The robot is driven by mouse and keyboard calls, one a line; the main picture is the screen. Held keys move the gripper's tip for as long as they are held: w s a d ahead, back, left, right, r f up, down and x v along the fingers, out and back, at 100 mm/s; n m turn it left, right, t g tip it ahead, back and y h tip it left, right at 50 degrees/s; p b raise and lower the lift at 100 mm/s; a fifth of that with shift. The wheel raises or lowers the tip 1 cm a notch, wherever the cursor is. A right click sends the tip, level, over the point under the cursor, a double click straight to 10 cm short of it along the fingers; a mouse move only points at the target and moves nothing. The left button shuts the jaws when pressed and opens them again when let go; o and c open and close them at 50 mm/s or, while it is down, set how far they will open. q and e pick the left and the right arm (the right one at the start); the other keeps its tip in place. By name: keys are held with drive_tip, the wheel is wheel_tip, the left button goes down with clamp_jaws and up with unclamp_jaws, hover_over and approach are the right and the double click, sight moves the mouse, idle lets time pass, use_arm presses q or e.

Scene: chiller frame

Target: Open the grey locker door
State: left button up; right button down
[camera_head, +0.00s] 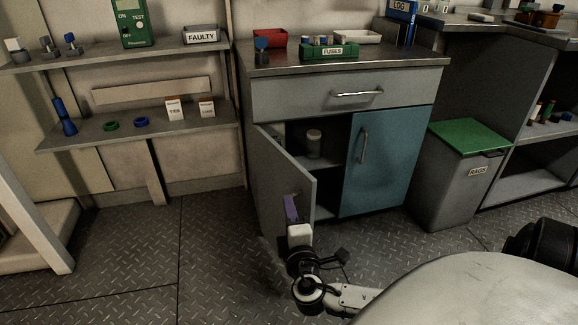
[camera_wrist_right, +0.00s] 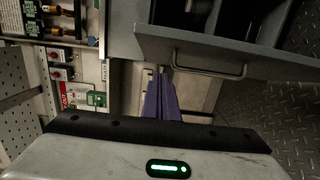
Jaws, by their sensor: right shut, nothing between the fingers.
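The grey locker door (camera_head: 284,168) is the left door of the low cabinet in the head view. It stands partly open, swung out from its left side, and the dark interior shows to its right. My right gripper (camera_head: 290,206) has purple fingers and is at the lower part of the door near its free edge; I cannot tell whether it touches. In the right wrist view the fingers (camera_wrist_right: 161,94) are together and hold nothing. My left gripper is not in view.
A jar (camera_head: 313,143) stands on the shelf inside the cabinet. The blue right door (camera_head: 378,160) is shut, with a drawer (camera_head: 300,97) above it. A grey bin with a green lid (camera_head: 468,137) stands to the right. The floor (camera_head: 150,250) left of the door is clear.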

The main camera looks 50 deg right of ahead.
use_arm(q)
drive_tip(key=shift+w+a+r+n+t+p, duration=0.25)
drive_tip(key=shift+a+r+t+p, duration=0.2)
drive_tip(key=shift+p, duration=0.3)
use_arm(e)
drive_tip(key=w+a+v, duration=0.1)
drive_tip(key=a+v, duration=0.1)
drive_tip(key=v, duration=0.9)
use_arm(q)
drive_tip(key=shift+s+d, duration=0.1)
